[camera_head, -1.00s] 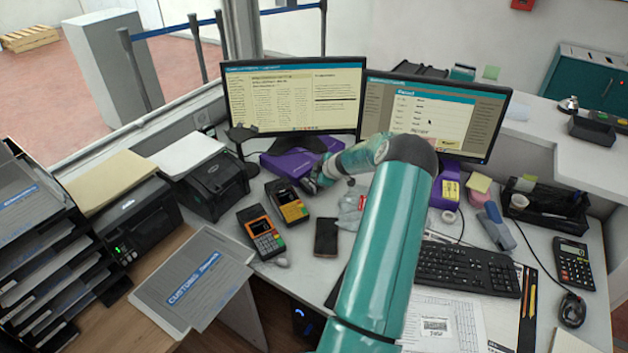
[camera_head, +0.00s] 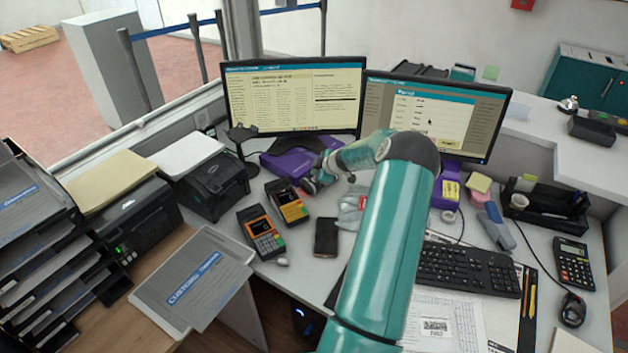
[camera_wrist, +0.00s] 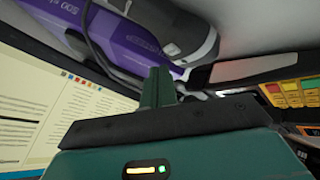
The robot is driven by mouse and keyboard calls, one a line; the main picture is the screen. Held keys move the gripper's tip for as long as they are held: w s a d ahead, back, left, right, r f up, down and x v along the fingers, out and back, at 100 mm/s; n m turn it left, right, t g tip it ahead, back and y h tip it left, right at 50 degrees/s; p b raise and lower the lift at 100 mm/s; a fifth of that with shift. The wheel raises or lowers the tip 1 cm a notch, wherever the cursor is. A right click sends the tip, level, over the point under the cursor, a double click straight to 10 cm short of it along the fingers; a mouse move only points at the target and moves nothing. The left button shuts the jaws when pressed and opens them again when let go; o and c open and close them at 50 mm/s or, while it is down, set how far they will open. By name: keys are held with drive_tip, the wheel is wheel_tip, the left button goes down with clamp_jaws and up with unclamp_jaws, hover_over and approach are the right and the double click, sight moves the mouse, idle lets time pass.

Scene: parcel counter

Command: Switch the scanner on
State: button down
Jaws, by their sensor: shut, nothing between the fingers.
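A black device on a curved stand (camera_head: 243,134), which looks like the scanner, stands left of the left monitor. Its power switch and any light cannot be made out. My gripper (camera_head: 312,187) is low over the counter, right of that stand, between the purple packs (camera_head: 290,163) and a card terminal (camera_head: 288,204). In the wrist view my fingers (camera_wrist: 157,86) are together with nothing between them. Beyond them are a purple pack (camera_wrist: 120,40), a dark cable and a rounded grey-and-black device (camera_wrist: 190,32) that I cannot identify for certain. I cannot tell whether my fingertips touch anything.
Two monitors (camera_head: 292,97) stand behind my gripper. A second card terminal (camera_head: 261,232) and a phone (camera_head: 326,237) lie in front. A small black printer (camera_head: 215,187) stands at left. The keyboard (camera_head: 467,270) is to the right of my arm.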

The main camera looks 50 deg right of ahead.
drive_tip(key=shift+r, duration=0.1)
drive_tip(key=shift+r, duration=2.9)
